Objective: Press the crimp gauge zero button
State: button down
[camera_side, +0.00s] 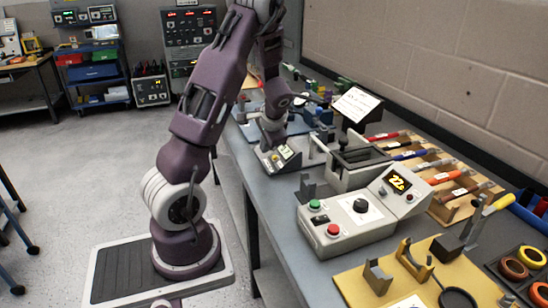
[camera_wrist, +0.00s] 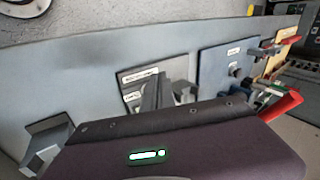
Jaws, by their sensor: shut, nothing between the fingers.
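The fingers look closed with nothing held. In the wrist view, my purple wrist housing with a green-white light fills the lower part, and neither the button nor the fingertip contact shows.
A larger grey control box (camera_side: 345,225) with red and green buttons, a knob and a yellow display stands nearer the camera. A grey clamp fixture (camera_side: 352,165) stands right of the device. A yellow board (camera_side: 365,290) lies in front. Tools on wooden racks line the wall side.

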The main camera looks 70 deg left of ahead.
jog(key=shift+w+f, duration=0.45)
jog(key=shift+f, duration=0.2)
dwell(1.6)
jog(key=shift+w+f, duration=0.25)
jog(key=shift+f, duration=0.05)
jog(key=shift+w+f, duration=0.25)
jog(key=shift+f, duration=0.1)
dwell(0.6)
jog(key=shift+r, duration=0.1)
jog(key=shift+s+r, duration=0.5)
jog(key=shift+r, duration=0.1)
jog(key=shift+s+r, duration=0.8)
jog(key=shift+r, duration=0.2)
jog(key=shift+s+r, duration=0.75)
jog(key=shift+r, duration=0.25)
